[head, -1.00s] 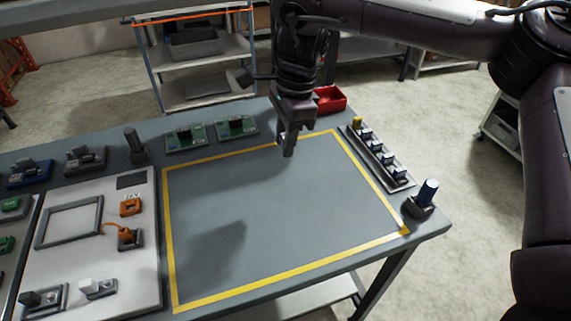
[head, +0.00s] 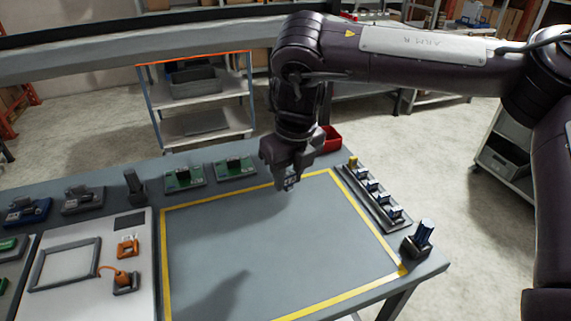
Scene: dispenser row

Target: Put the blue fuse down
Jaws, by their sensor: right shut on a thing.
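My right gripper (head: 288,184) hangs pointing down over the far part of the yellow-outlined area (head: 275,245) on the grey table. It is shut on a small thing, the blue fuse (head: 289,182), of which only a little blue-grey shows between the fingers. The fuse is mostly hidden by the jaws, and I cannot tell whether it touches the table. My left gripper is not in view.
A dispenser row (head: 374,192) of several small units stands along the right edge, with a blue-topped cylinder in a black holder (head: 417,243) nearer. Green boards (head: 184,179) and a red bin (head: 331,139) are at the back. The outlined area is otherwise clear.

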